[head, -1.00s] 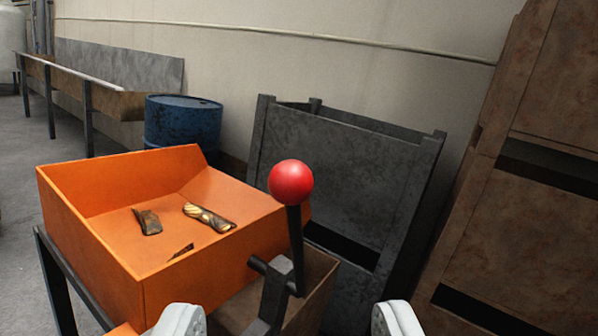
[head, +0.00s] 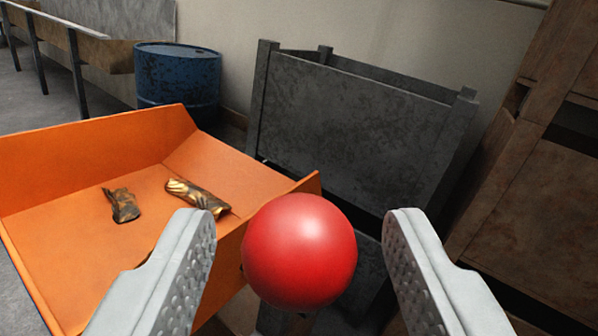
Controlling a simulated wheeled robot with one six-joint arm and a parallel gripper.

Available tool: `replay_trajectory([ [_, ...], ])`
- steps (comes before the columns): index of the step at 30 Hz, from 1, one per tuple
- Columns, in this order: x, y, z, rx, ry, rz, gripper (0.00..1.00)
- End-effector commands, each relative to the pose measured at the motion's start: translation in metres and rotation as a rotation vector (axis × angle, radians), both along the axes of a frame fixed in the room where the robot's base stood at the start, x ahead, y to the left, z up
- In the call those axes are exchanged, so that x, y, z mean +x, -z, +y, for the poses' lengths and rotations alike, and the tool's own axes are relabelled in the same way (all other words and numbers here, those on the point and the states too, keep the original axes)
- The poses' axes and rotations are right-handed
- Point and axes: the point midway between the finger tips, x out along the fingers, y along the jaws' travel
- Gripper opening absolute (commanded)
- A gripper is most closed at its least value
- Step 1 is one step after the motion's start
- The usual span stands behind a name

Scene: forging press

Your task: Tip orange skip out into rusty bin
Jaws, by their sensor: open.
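The orange skip (head: 80,146) stands at the left, open at the top and upright. Two dark, brassy scrap pieces (head: 197,196) (head: 122,204) lie on its floor. A red ball knob (head: 299,252) sits in front of its right end; its lever is mostly hidden behind it. My gripper (head: 300,222) is open, one finger on each side of the knob, with a gap showing on both sides. The left finger covers part of the skip. A brownish surface shows low under the skip's right end, but I cannot tell for sure that it is the rusty bin.
A dark grey metal bin (head: 350,130) stands behind the knob, against the wall. A blue drum (head: 178,76) is behind the skip. Tall rusty brown boxes (head: 530,195) fill the right side. A long trough (head: 103,50) on legs runs at the back left.

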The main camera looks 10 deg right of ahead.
Motion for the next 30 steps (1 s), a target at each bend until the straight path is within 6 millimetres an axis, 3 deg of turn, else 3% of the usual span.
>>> replay_trajectory([
  [6, 0.015, 0.001, -0.001, 0.0, 0.0, 0.001, 0.52],
  [16, 0.017, 0.0, -0.001, 0.0, 0.0, 0.0, 0.52],
  [17, 0.017, 0.0, -0.001, 0.0, 0.0, 0.0, 0.5],
  [24, 0.017, 0.0, -0.001, 0.0, 0.0, 0.0, 0.03],
  [30, 0.018, 0.0, -0.001, 0.002, -0.001, 0.002, 0.0],
])
